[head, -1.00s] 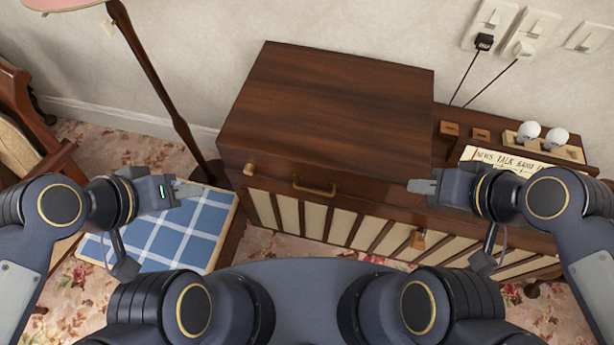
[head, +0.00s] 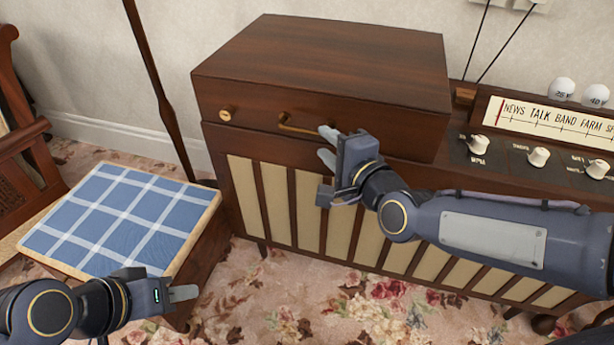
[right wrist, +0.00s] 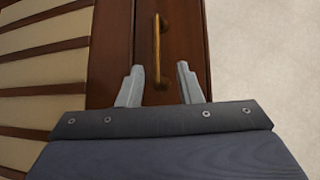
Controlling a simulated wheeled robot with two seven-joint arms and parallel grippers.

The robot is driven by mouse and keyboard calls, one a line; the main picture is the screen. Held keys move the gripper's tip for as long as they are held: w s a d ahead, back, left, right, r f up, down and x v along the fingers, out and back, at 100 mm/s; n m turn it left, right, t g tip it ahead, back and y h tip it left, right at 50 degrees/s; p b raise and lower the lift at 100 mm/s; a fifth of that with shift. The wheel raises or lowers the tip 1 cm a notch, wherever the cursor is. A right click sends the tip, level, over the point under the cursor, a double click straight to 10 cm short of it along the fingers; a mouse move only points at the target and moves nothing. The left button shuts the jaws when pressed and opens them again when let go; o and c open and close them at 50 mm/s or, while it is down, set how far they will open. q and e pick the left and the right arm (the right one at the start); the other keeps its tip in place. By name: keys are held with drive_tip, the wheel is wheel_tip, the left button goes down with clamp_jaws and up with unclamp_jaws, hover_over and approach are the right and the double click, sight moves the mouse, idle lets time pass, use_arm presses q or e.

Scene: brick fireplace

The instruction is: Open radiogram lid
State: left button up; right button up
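The radiogram's dark wooden lid (head: 330,65) is closed on the left part of the cabinet. A brass bar handle (head: 298,126) is on its front face, with a small brass knob (head: 225,115) to the left. My right gripper (head: 326,145) is open just in front of the lid, close to the handle's right end. In the right wrist view the handle (right wrist: 157,45) lies ahead, between the lines of the open fingers (right wrist: 156,88); contact cannot be told. My left gripper (head: 184,293) is empty, low beside the stool; its finger gap cannot be made out.
A stool with a blue checked top (head: 120,222) stands at left, with a lamp pole (head: 158,90) behind it. The radio dial (head: 560,120) and knobs (head: 538,157) are at right. Flowered carpet lies in front.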

sight(307, 133)
drive_tip(key=x, duration=0.4)
drive_tip(key=b+x, duration=0.1)
drive_tip(key=x, duration=0.3)
drive_tip(key=shift+s+a+f, duration=0.15)
drive_tip(key=shift+a+f, duration=0.1)
drive_tip(key=shift+a, duration=0.1)
clamp_jaws()
